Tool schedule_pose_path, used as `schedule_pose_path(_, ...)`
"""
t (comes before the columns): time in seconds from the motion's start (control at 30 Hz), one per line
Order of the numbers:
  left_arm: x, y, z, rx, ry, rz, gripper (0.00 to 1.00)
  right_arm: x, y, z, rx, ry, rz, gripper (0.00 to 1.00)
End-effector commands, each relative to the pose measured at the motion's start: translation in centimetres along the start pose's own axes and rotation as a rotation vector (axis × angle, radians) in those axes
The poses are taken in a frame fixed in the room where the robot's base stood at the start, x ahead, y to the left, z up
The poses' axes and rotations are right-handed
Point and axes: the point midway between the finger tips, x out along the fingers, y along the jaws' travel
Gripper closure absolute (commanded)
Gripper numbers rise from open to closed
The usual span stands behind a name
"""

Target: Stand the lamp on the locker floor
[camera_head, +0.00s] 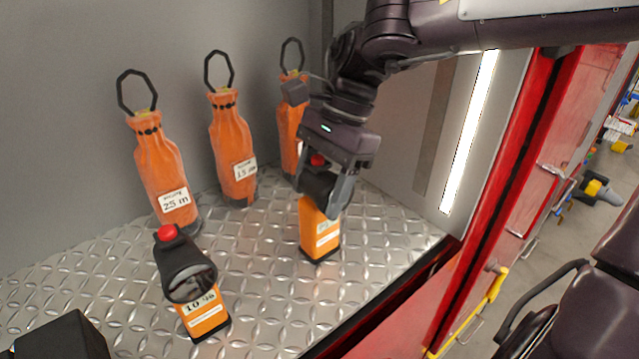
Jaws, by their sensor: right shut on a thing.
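An orange lamp (319,232) with a black head, a red top button and a white label is in my right gripper (325,195). The gripper comes down from above, shut around the black head and hiding much of it. The lamp is about upright over the locker's diamond-plate floor (262,283). I cannot tell whether its base touches the floor. A second, similar lamp (205,312) stands on the floor at the front left, its dark lens facing forward and its label partly hidden. My left gripper is not in view.
Three orange rope bags (161,178), (233,150), (291,122) with black loops stand along the grey back wall. A black object (62,338) is cut off at the bottom left. A lit strip (470,130) and red frame bound the right side. Floor between the lamps is clear.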

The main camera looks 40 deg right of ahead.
Motion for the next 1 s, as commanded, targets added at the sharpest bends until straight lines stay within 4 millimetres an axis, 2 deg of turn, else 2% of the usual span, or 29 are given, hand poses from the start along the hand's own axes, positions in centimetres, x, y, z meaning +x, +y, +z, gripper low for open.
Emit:
schedule_pose_path(0.07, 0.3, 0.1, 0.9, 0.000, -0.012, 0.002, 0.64, 0.3, 0.0, -0.1, -0.001, 0.000, -0.002, 1.00)
schedule_pose_path(0.1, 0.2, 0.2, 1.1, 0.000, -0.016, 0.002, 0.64, 0.2, 0.0, -0.1, 0.000, 0.000, 0.000, 0.36)
schedule_pose_path(0.23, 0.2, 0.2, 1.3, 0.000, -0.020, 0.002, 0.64, 0.2, 0.0, -0.1, 0.000, 0.000, 0.000, 0.19)
schedule_pose_path(0.6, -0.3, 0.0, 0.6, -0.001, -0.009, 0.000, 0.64, -0.3, 0.0, 0.1, 0.000, 0.000, 0.000, 0.18)
schedule_pose_path(0.67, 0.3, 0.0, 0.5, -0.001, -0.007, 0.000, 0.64, -0.7, -0.1, -0.1, 0.001, 0.003, -0.003, 0.18)
schedule_pose_path(0.77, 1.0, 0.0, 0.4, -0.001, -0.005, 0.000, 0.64, -2.2, -0.1, -0.1, 0.000, 0.005, -0.006, 0.18)
schedule_pose_path(0.93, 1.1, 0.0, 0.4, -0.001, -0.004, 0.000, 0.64, -6.5, -0.1, 0.1, 0.002, 0.001, -0.006, 0.18)
schedule_pose_path(1.0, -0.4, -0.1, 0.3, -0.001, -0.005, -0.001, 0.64, -8.8, -0.1, 0.3, 0.002, 0.000, -0.002, 0.18)
